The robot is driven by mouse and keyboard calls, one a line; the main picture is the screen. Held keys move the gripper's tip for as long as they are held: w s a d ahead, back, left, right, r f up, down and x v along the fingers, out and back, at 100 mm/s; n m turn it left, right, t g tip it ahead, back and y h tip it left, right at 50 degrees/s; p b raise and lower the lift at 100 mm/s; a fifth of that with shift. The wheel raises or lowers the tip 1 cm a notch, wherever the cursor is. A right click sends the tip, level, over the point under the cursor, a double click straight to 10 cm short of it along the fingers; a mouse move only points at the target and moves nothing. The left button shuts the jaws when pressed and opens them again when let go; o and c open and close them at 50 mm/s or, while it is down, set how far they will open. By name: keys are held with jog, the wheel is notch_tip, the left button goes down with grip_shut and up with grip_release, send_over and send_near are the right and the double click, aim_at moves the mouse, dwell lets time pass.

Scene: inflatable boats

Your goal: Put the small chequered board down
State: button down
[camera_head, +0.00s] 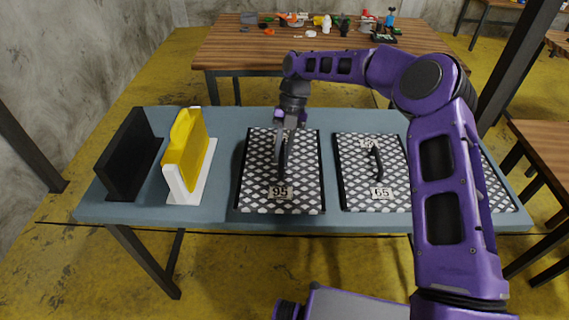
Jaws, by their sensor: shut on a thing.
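A chequered board (261,190) with a black and white diamond pattern, dark side edges and a "95" label is left of the middle of the blue-grey table (225,135). My gripper (284,136) points down over it and is shut on its dark upright handle. The fingertips are partly hidden against the handle. The board looks level; I cannot tell whether it touches the table or is just above it. A second chequered board (354,178), labelled "65", lies to the right with its handle free.
A third chequered board (497,192) is partly behind my purple arm. A black upright holder (130,158) and a yellow piece (186,145) in a white stand are at the left. A wooden table (235,50) with small items stands behind. Little bare tabletop shows between the boards.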

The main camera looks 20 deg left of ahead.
jog(key=shift+f, duration=1.95)
jog(key=c, duration=0.8)
grip_release()
jog(key=v, duration=1.2)
jog(key=shift+p, duration=0.45)
